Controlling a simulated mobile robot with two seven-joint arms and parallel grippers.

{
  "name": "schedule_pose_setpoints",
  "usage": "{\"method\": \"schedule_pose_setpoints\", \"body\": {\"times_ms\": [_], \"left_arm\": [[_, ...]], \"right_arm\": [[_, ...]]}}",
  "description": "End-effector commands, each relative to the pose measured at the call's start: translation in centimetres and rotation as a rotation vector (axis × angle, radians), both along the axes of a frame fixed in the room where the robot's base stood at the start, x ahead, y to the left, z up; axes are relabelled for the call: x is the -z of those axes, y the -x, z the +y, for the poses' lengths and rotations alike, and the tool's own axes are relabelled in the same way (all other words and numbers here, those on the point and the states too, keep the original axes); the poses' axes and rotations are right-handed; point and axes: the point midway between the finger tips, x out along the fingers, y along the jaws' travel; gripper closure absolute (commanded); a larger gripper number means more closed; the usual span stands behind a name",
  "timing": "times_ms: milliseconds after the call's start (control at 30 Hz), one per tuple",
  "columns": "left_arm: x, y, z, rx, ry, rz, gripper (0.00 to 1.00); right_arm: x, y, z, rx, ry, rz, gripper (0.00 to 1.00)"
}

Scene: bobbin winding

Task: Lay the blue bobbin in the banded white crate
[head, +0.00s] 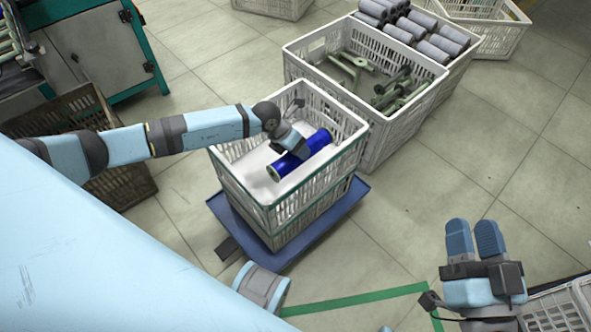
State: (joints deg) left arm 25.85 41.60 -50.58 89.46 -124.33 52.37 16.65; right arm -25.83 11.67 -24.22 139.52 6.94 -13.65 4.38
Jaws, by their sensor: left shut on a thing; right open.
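The blue bobbin (316,143) has a blue barrel and pale green end flanges. My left gripper (294,153) is shut on it around the middle of the barrel. In the head view the bobbin lies tilted across the opening of the banded white crate (270,208), which has a green band. I cannot tell how far it is above the crate's floor or whether it touches anything. The gripper hides part of the barrel. My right gripper (474,240) is open and empty at the lower right, away from the crate.
The banded crate stands on a blue dolly (352,199). Behind it, a white crate (397,135) holds several greenish bobbins, and another holds grey rolls (440,45). A brown crate (130,178) stands at left. Another white crate (568,308) is at lower right. Floor between is clear.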

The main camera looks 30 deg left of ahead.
Motion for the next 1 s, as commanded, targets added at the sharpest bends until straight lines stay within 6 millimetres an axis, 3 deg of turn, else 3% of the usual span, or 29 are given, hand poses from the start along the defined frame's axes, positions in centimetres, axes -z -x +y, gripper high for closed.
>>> {"method": "schedule_pose_setpoints", "body": {"times_ms": [33,133,367,600,1000], "left_arm": [[1.9,0.0,0.0,-0.001,0.000,0.000,0.76],[3.9,0.0,-0.1,0.000,0.001,0.000,0.76],[6.0,0.0,0.0,0.001,0.001,0.000,0.76],[9.5,0.0,-0.1,0.002,0.000,0.001,0.76],[10.0,0.0,0.0,0.001,0.001,0.000,0.76]], "right_arm": [[1.1,-0.1,0.0,-0.006,0.010,0.017,0.57],[2.2,-0.2,0.1,-0.017,0.027,0.051,0.57],[3.4,-0.2,0.3,-0.030,0.049,0.091,0.57],[5.6,-0.2,0.4,-0.051,0.081,0.151,0.57],[5.9,-0.2,0.5,-0.056,0.089,0.165,0.57]]}}
